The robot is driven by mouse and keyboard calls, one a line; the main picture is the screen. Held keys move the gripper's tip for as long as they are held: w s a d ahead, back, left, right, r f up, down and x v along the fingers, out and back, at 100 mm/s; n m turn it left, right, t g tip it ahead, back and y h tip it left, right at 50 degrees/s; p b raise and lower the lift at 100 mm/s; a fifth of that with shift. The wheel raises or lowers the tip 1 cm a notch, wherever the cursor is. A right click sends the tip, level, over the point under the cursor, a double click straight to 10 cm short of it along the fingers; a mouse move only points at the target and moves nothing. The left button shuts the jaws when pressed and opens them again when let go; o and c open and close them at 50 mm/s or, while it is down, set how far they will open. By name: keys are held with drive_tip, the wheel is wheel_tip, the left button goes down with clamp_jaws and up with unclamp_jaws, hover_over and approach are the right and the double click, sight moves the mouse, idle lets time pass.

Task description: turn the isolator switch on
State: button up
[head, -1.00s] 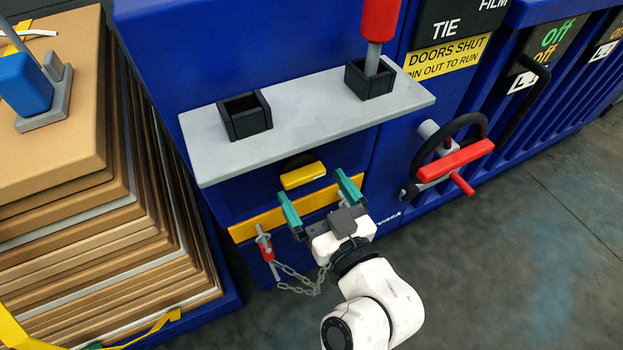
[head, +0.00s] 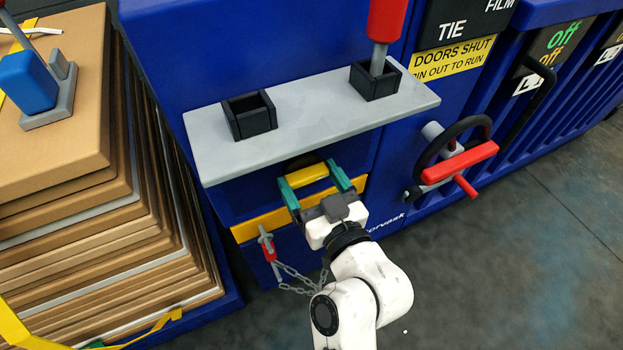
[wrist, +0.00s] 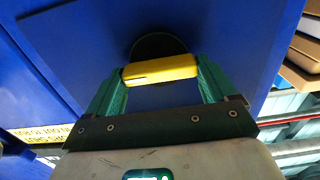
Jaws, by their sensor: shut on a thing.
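The isolator switch has a yellow handle (head: 307,175) on the blue machine front, just below the grey shelf. A dark round base (wrist: 158,46) shows behind the handle in the wrist view. My gripper (head: 312,183) has its two green fingers at either end of the handle, and is shut on it. In the wrist view the yellow bar (wrist: 160,70) lies across between the fingertips, roughly level. Part of the switch's base is hidden by the shelf and handle in the head view.
The grey shelf (head: 310,115) juts out just above my gripper, with two black holders, one holding a red-handled tool (head: 386,20). A red pin on a chain (head: 268,247) hangs at lower left. Stacked cardboard (head: 90,220) stands left; a handwheel (head: 455,160) is at right.

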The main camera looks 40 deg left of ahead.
drive_tip(key=shift+c, duration=0.4)
drive_tip(key=shift+m, duration=0.4)
drive_tip(key=m+p, duration=0.1)
drive_tip(key=m, duration=0.1)
drive_tip(key=m+p, duration=0.1)
drive_tip(key=shift+w+d+r+m+p, duration=0.1)
drive_tip(key=shift+w+r+m+p, duration=0.05)
drive_tip(key=shift+m+p, duration=0.25)
drive_tip(key=m+p, duration=0.2)
drive_tip(key=m, duration=0.2)
drive_tip(key=shift+m+p, duration=0.3)
drive_tip(key=m+p, duration=0.3)
drive_tip(key=m, duration=0.2)
drive_tip(key=shift+w, duration=0.1)
drive_tip(key=shift+f+m+p, duration=0.2)
drive_tip(key=shift+m+p, duration=0.2)
drive_tip(key=shift+m, duration=0.55)
drive_tip(key=shift+f+m+p, duration=0.15)
drive_tip(key=shift+m+p, duration=0.25)
drive_tip(key=shift+m, duration=0.55)
